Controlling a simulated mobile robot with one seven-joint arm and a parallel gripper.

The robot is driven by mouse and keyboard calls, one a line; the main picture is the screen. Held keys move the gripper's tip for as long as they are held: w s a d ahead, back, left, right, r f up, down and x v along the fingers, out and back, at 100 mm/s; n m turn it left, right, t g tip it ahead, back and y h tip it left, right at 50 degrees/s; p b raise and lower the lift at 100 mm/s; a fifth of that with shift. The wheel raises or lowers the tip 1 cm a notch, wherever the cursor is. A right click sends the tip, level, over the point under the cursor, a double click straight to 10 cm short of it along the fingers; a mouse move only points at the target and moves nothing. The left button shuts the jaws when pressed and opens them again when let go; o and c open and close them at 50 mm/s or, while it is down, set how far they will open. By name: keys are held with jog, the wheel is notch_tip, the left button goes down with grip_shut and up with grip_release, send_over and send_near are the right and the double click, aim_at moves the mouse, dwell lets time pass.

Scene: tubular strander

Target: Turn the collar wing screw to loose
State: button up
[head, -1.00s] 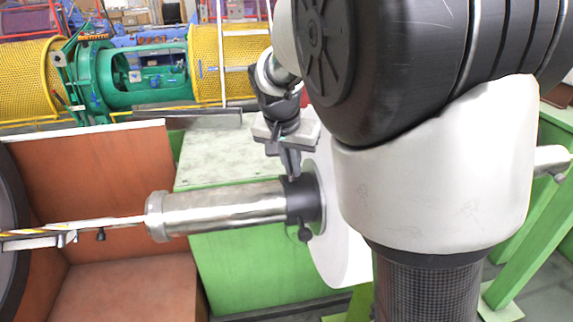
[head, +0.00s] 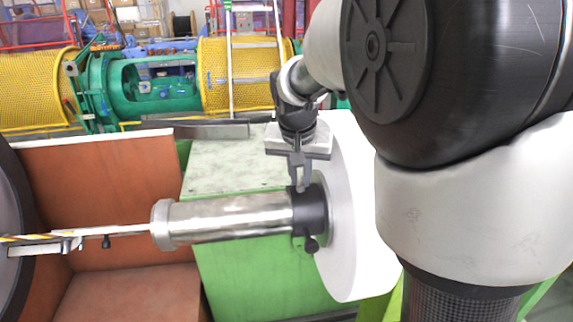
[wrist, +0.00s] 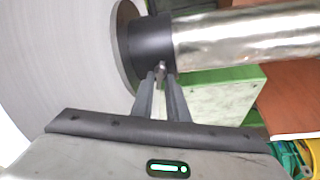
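The black collar (head: 310,212) sits on the bright metal shaft (head: 225,219), against a white disc. It also shows in the wrist view (wrist: 146,44). The collar wing screw (wrist: 160,70) is a small metal piece on the collar's side facing my gripper. My gripper (head: 300,187) points down at the collar's top in the head view. In the wrist view its two fingers (wrist: 160,80) stand a narrow gap apart, one on each side of the screw. Whether they touch it is not clear. The screw is hidden by the fingertips in the head view.
A dark knob (head: 311,245) hangs under the collar. The white disc (head: 350,220) stands close right of my gripper. A green cabinet (head: 235,165) lies behind the shaft, and an orange-brown panel (head: 100,185) is at left. Yellow mesh guards (head: 235,75) are farther back.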

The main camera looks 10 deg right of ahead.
jog(key=shift+o, duration=0.9)
jog(key=v, duration=1.7)
jog(key=shift+r+p, duration=0.25)
jog(key=shift+p, duration=0.1)
jog(key=shift+o, duration=0.3)
